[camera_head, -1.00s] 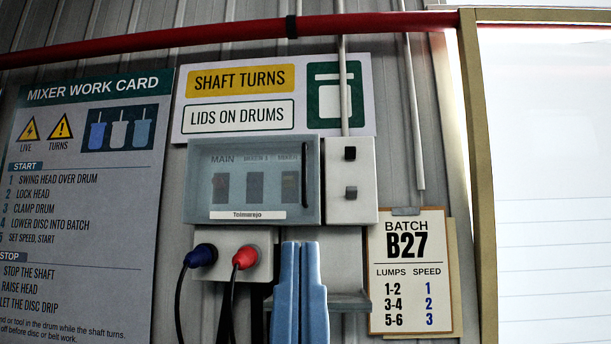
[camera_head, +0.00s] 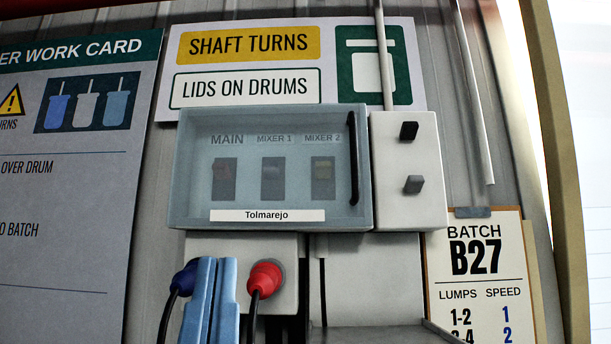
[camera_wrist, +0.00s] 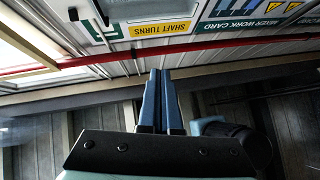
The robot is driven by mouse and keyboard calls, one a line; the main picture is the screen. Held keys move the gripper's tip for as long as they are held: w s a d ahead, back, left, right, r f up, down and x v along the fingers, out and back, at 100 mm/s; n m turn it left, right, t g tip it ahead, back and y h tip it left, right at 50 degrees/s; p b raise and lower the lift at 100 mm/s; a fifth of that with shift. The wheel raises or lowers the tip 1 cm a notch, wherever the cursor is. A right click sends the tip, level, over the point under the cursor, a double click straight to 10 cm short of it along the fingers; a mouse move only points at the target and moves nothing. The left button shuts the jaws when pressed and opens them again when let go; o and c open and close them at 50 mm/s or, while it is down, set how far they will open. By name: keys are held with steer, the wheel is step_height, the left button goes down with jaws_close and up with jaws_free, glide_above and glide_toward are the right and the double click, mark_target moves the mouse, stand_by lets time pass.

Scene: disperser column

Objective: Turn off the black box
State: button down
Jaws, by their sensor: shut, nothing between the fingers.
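A wall box with a closed, see-through bluish cover (camera_head: 200,200) shows in the head view, labelled "Tolmarejo". Behind the cover are a red MAIN switch (camera_head: 224,178), a grey MIXER 1 switch (camera_head: 273,180) and a yellow MIXER 2 switch (camera_head: 322,178). A black handle (camera_head: 353,160) runs along the cover's right side. No box in view is plainly black. My gripper (camera_head: 217,260) is shut and empty, seen below the covered box. It also shows in the wrist view (camera_wrist: 159,72).
A blue plug (camera_head: 185,279) and a red plug (camera_head: 264,279) with black cables flank my fingers in the picture. A shelf (camera_head: 390,334) juts out at lower right. A batch clipboard (camera_head: 480,255) hangs at right. A red pipe (camera_wrist: 210,46) crosses the wrist view.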

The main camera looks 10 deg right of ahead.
steer(key=w+d+r+m+g+h+p, duration=0.1)
steer(key=w+d+r+g+p, duration=0.2)
steer(key=w+d+r+p, duration=0.3)
steer(key=w+d+r+g+h+p, duration=0.1)
steer(key=w+d+r+g+p, duration=0.3)
steer(key=d+r+p, duration=0.8)
steer(key=w+d+r+m+g+h+p, duration=0.1)
steer(key=w+d+r+g+p, duration=0.2)
steer(key=w+d+r+p, duration=0.5)
step_height(320, 180, up, 7)
steer(key=d+p, duration=0.1)
steer(key=d, duration=0.2)
steer(key=shift+m+g+h, duration=0.3)
steer(key=shift+g+h, duration=0.1)
steer(key=shift+f, duration=0.1)
steer(key=shift+d, duration=0.1)
